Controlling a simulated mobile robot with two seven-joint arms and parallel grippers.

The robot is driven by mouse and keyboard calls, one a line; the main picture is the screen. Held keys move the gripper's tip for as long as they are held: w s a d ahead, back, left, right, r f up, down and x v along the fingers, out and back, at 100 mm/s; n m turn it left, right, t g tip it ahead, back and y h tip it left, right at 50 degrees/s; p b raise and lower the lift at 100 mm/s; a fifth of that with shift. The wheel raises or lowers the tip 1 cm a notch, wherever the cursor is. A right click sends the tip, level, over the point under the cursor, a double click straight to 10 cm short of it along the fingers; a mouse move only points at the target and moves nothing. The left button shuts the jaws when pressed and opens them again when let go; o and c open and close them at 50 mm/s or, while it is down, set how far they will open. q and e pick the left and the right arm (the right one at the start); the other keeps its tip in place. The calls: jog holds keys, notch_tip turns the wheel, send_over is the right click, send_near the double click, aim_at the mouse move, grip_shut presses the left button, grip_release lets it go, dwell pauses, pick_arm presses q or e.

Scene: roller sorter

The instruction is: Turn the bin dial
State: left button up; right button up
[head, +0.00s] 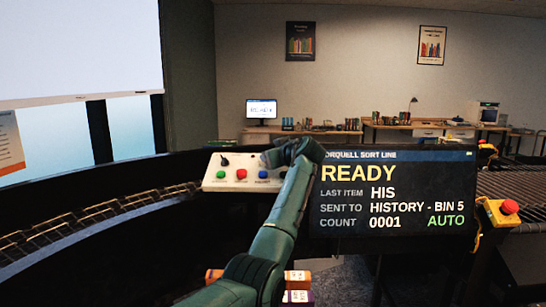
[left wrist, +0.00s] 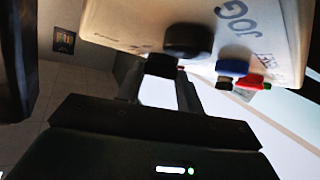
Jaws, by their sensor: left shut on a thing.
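The control panel (head: 211,183) is a pale box with coloured buttons, left of the display. My left gripper (head: 268,158) reaches over its right part and hides the dial there in the head view. In the left wrist view, the black bin dial (left wrist: 187,38) sticks out of the panel (left wrist: 125,22), near the word JOG. My left gripper's fingertips (left wrist: 165,67) are at this dial, shut on it. The dial's pointer and markings cannot be made out. My right gripper is in neither view.
A display (head: 392,205) reads READY, HISTORY - BIN 5, AUTO. A black knob (head: 224,160), green button (head: 220,174), red button (head: 241,174) and blue button (head: 262,174) sit close together. A yellow emergency-stop box (head: 500,213) stands right. Rollers (head: 90,218) curve along the left.

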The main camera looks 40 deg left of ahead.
pick_arm(q)
jog(key=shift+f, duration=0.1)
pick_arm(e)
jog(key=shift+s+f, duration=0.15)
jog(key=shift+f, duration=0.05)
pick_arm(q)
jog(key=o, duration=1)
jog(key=shift+d, duration=0.1)
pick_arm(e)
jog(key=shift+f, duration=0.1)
pick_arm(q)
jog(key=shift+d, duration=0.25)
jog(key=b+v, duration=0.2)
jog(key=v, duration=0.4)
jog(key=b+v, duration=0.2)
jog(key=v, duration=0.4)
jog(key=shift+s+d+r, duration=0.1)
jog(key=shift+d+r, duration=0.15)
jog(key=shift+r, duration=0.05)
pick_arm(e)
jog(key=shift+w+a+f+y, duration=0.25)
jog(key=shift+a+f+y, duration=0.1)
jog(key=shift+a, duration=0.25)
pick_arm(q)
jog(key=shift+f, duration=0.1)
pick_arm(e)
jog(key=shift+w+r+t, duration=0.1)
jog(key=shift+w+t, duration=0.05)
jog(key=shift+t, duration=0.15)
